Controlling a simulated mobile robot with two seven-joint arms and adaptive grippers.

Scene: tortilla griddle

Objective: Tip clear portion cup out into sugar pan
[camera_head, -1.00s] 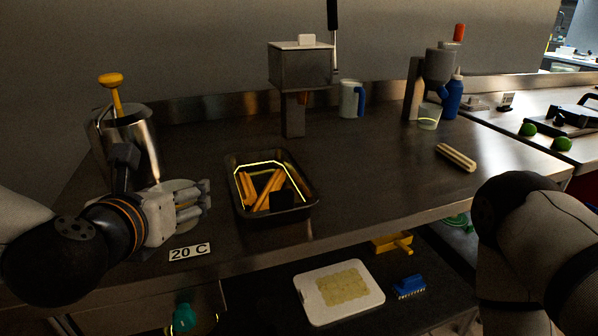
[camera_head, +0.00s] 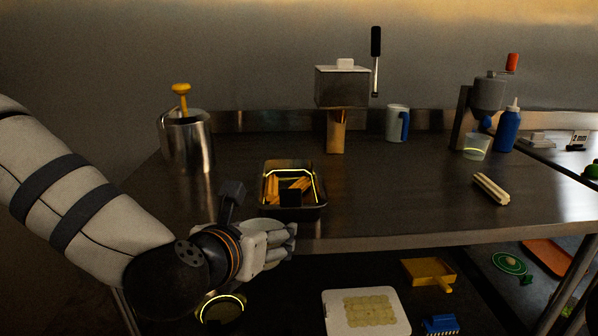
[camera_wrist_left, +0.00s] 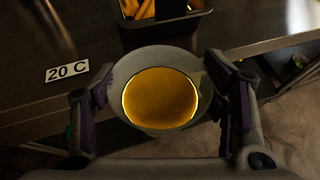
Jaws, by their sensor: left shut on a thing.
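My left gripper (camera_head: 283,245) is shut on a pale, see-through cup, which I take to be the clear portion cup (camera_wrist_left: 203,105). In the left wrist view it sits between both fingers, mouth facing the camera, with amber contents inside. The sugar pan (camera_head: 268,210) is a dark rectangular pan on the counter holding several orange-brown sticks. It also shows at the top of the left wrist view (camera_wrist_left: 150,38). The gripper is in front of the pan, near the counter's front edge, apart from it. My right gripper is out of view.
A steel pot (camera_head: 187,150) stands left of the pan and a press-like machine (camera_head: 342,88) behind it.

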